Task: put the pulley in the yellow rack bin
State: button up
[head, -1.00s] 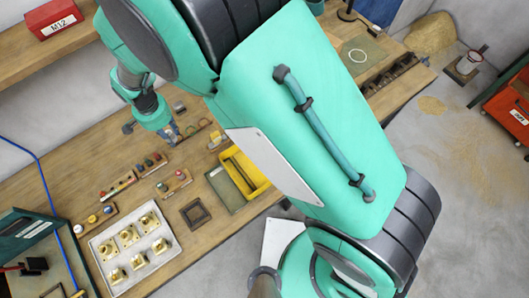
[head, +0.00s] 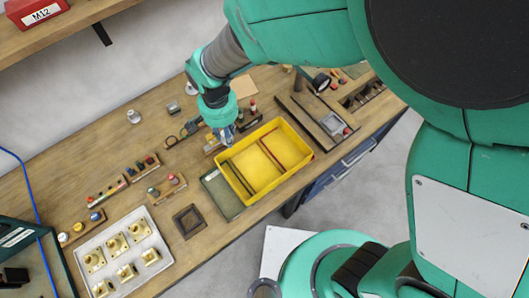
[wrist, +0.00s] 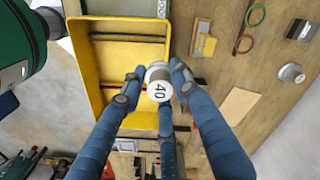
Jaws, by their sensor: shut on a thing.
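My gripper (head: 225,136) hangs at the far left corner of the yellow bin (head: 253,170) in the head view. In the wrist view, my gripper (wrist: 157,88) has its blue fingers closed around a round silver piece (wrist: 159,82) with a white face marked 40, which I take for the pulley. The piece shows over the edge of the yellow bin (wrist: 128,55) in that view; its height above the bin cannot be told. The bin lies on the bench, divided by a dark strip and a red strip. Its visible compartments look empty.
A white tray of brass parts (head: 123,250) is at front left. A red M12 box (head: 36,8) sits on a shelf.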

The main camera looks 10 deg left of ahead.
jog(key=s+d+f+b, duration=0.1)
jog(key=d+b, duration=0.2)
jog(key=d, duration=0.5)
send_over(258, 169)
jog(key=shift+f, duration=2.8)
jog(key=shift+w, duration=0.1)
jog(key=shift+f+b, duration=0.55)
jog(key=shift+f, duration=2.55)
jog(key=shift+f+b, duration=0.3)
jog(key=shift+f, duration=1.6)
jog(key=shift+f, duration=0.1)
